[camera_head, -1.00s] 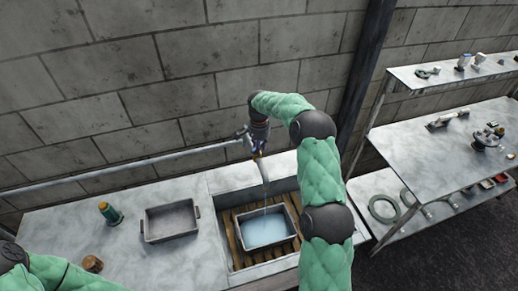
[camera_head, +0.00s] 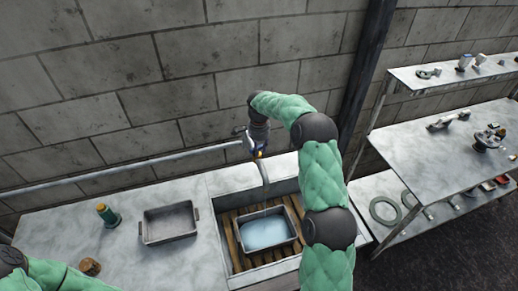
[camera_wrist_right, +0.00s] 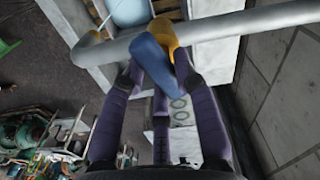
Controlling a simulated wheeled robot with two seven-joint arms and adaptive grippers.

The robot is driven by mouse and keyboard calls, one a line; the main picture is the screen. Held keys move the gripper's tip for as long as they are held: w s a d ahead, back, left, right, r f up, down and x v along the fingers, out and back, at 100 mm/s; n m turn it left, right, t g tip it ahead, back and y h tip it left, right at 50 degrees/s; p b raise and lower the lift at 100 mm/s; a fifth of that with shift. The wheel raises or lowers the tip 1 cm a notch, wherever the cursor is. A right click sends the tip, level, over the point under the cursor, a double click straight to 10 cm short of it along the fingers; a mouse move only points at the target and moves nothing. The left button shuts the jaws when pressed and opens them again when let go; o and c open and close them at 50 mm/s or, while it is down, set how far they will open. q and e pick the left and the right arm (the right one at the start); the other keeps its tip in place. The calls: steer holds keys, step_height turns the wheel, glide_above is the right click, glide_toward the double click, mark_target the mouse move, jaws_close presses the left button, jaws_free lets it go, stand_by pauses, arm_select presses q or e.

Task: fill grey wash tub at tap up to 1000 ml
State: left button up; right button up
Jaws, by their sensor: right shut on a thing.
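A grey wash tub (camera_head: 293,239) stands on the wooden slats in the sink, with pale blue water in it. The tap spout (camera_head: 265,175) hangs above the tub. In the right wrist view the purple fingers of my right gripper (camera_wrist_right: 158,72) are on both sides of the handle, beside a yellow fitting (camera_wrist_right: 165,34). Any level marks on the tub are too small to read. My left gripper is out of view.
A second grey tub (camera_head: 170,238) stands empty on the counter (camera_head: 60,230) to the left. A green cylinder with an orange top (camera_head: 107,214) and a small brown object (camera_head: 90,267) are near it. A pipe (camera_head: 130,165) runs along the wall. Shelves (camera_head: 425,150) stand right.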

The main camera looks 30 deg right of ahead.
steer(key=shift+a+f+m+b, duration=0.15)
steer(key=shift+m+b, duration=0.3)
steer(key=shift+m, duration=0.45)
steer(key=shift+s+m, duration=0.1)
steer(key=shift+m, duration=0.6)
steer(key=o, duration=1.6)
steer(key=shift+o, duration=0.2)
steer(key=shift+r, duration=0.25)
steer(key=shift+r+p, duration=1.5)
steer(key=shift+r, duration=1.5)
